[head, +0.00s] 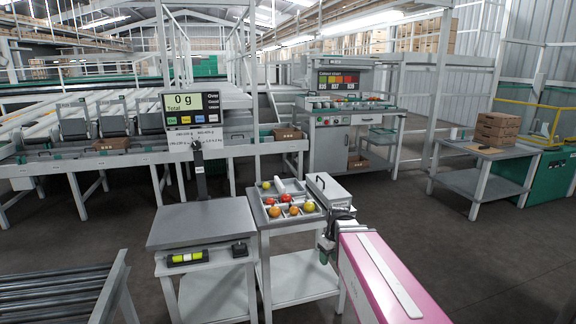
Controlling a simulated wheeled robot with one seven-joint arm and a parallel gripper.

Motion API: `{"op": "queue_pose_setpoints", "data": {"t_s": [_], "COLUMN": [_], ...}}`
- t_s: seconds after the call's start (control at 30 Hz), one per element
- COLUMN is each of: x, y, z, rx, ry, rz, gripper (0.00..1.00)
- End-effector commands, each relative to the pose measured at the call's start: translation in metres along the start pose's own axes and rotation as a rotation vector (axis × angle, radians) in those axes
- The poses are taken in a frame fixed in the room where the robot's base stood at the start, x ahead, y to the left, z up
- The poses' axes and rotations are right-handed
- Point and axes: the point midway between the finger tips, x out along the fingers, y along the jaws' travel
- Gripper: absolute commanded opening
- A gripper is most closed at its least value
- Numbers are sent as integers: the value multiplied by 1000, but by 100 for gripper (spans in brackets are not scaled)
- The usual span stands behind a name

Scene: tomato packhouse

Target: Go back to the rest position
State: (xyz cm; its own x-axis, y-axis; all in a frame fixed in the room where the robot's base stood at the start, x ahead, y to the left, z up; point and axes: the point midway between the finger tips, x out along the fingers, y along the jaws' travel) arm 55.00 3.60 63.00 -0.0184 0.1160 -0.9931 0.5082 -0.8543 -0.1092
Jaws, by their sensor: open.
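My gripper (327,249) is at the end of my pink and white arm, right of centre in the head view. It hangs beside the right edge of a small stand with a grey divided tray (265,222). It is open, and I see nothing held in it; its fingertips are small and partly dark. Several red, orange and yellow tomatoes (294,210) lie in the tray's compartments. A grey lidded box (328,188) is at the tray's right, just behind my gripper.
A bench scale (200,222) stands left of the tray, its display (190,107) reading 0 g. A roller conveyor (60,292) is at front left. A grading cabinet (338,140) stands behind. A table (470,184) with stacked cartons (497,129) is at right. Floor between is clear.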

Motion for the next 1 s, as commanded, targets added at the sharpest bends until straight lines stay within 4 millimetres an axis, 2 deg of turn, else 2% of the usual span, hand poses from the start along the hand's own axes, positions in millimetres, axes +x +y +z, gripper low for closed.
{"op": "queue_pose_setpoints", "data": {"t_s": [0.03,0.1,0.2,0.33,1.0], "x": [12,25,40,50,50], "y": [-3,-3,-2,-1,-1], "z": [22,41,63,80,80], "rx": [92,221,369,489,489], "ry": [-10,-14,-14,-11,-11], "rz": [18,47,82,110,110], "gripper": [46,46,46,46,46]}}
